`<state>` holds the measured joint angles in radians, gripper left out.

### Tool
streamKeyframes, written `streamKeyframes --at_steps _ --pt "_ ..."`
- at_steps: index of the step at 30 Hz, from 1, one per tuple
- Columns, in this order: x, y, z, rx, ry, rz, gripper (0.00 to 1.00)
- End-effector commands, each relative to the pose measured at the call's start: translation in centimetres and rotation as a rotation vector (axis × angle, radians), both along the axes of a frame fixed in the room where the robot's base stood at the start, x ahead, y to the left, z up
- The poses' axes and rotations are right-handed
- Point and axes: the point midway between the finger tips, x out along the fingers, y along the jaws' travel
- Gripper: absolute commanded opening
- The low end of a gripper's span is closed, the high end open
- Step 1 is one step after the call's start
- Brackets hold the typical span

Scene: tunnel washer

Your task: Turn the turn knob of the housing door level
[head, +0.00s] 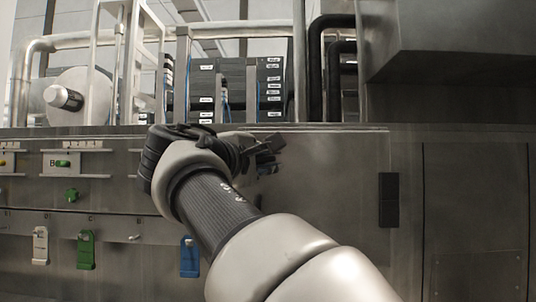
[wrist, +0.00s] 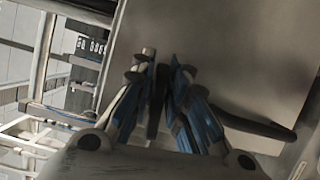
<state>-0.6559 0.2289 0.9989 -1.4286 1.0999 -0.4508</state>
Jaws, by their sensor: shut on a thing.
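The housing door is a plain grey steel panel (head: 335,170) in the middle of the head view. My gripper (head: 268,155) is at the upper left part of this panel, its fingers against or very close to it. In the wrist view the two blue-padded fingers of my gripper (wrist: 162,75) are close together with a narrow dark piece, the turn knob (wrist: 157,92), between them. The fingers hide most of the knob, so I cannot tell whether it is level or tilted. The steel panel (wrist: 225,50) fills the upper right of the wrist view.
Left of my arm are a green knob (head: 71,194) and hanging tags in white (head: 40,246), green (head: 86,250) and blue (head: 190,256). A black block (head: 389,200) sits on the steel front at right. A grey box (head: 450,45) juts out at upper right.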

Motion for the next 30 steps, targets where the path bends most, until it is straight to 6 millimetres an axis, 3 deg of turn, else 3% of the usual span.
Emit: streamKeyframes --at_steps 9,23,24,30 --pt "-0.01 -0.01 -0.14 0.094 -0.003 0.0 0.0" --pt "0.0 -0.02 -0.2 0.105 -0.004 0.0 0.0" --pt "0.0 -0.02 -0.2 0.105 -0.004 0.0 0.16" --pt "0.0 -0.02 -0.19 0.104 -0.003 0.0 0.3"
